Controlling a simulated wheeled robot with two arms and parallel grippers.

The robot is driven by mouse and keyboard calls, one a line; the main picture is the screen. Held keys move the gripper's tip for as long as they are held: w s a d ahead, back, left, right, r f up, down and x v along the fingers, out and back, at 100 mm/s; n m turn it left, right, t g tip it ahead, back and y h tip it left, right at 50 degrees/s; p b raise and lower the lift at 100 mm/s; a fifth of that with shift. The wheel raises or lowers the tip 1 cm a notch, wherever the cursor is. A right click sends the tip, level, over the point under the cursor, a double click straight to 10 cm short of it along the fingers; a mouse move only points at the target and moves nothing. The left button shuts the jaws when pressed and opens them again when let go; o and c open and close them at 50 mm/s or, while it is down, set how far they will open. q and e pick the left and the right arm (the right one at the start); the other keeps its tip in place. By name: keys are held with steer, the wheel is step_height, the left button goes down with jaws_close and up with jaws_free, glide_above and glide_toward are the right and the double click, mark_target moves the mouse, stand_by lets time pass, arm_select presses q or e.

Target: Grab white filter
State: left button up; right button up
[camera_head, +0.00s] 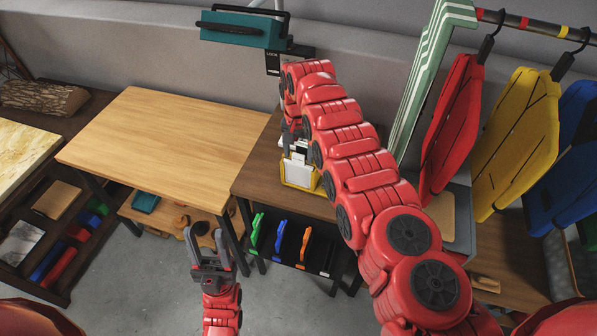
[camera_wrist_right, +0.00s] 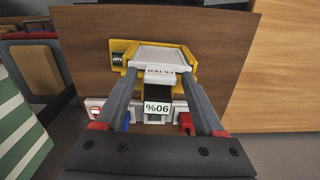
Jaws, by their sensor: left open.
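The white filter (camera_wrist_right: 160,56) is a flat pale piece with a "FILTER" label, seated in a yellow holder (camera_wrist_right: 123,46) in the right wrist view. In the head view the filter (camera_head: 297,173) and its yellow holder (camera_head: 309,187) stand on the dark wooden table. My right gripper (camera_wrist_right: 160,74) has its fingers apart, reaching either side of the filter's labelled end. A close grip on it does not show. In the head view my right gripper (camera_head: 293,148) is just above the holder, partly hidden by my arm. My left gripper (camera_head: 207,245) is open and empty over the floor.
A "90%" display (camera_wrist_right: 157,108) is close to the fingers. A light wooden table (camera_head: 170,130) stands left, its top clear. Colored panels (camera_head: 450,130) hang on the right beside a green-striped board (camera_head: 425,75). A teal toolbox (camera_head: 240,28) is at the back.

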jaws_close()
steer(key=shift+r, duration=0.15)
stand_by(0.4)
